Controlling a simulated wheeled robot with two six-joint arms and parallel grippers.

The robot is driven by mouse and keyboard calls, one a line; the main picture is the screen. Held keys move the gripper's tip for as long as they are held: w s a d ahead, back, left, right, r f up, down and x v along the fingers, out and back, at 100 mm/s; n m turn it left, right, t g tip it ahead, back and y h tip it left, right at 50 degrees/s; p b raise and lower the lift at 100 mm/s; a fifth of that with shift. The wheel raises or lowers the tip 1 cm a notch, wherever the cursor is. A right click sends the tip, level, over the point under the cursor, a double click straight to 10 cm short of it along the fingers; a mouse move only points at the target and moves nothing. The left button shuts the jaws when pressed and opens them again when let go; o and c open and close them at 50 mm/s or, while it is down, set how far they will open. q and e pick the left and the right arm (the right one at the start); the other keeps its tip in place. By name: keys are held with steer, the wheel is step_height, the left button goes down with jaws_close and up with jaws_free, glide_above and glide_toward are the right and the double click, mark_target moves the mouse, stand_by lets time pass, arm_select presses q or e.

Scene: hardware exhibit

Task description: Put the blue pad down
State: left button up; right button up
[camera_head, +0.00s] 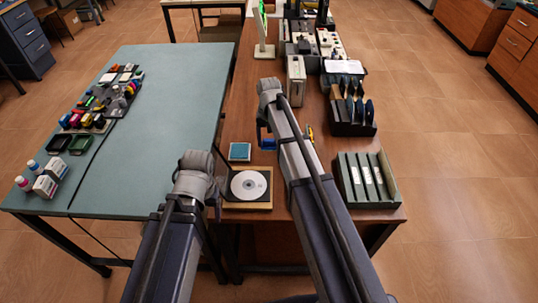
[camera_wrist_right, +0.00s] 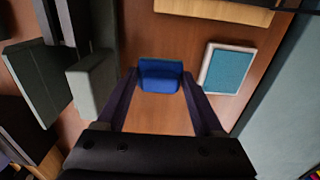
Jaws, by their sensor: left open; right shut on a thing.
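A blue pad (camera_wrist_right: 160,75) sits between the fingertips of my right gripper (camera_wrist_right: 160,82), which is shut on it. In the head view the blue pad (camera_head: 266,138) shows partly behind my right arm, over the brown table. My right gripper (camera_head: 264,130) points down there, largely hidden by the arm. I cannot tell whether the pad touches the table. My left gripper (camera_head: 217,190) is open beside the disc board, its fingers mostly hidden by its wrist.
A teal pad with a pale rim (camera_head: 240,151) lies left of the blue pad, and in the wrist view (camera_wrist_right: 228,68). A disc (camera_head: 249,185) lies on a wooden board (camera_head: 262,204). Grey upright binders (camera_head: 367,178) stand right.

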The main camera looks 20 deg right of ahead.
mark_target(269, 144)
steer(key=shift+f+b, duration=1.75)
steer(key=shift+f, duration=0.3)
steer(key=shift+f, duration=0.1)
steer(key=shift+f, duration=0.2)
steer(key=o, duration=1.2)
steer(key=shift+r, duration=0.15)
step_height(269, 144, up, 12)
steer(key=p, duration=1.2)
steer(key=shift+r, duration=0.2)
steer(key=shift+f, duration=0.2)
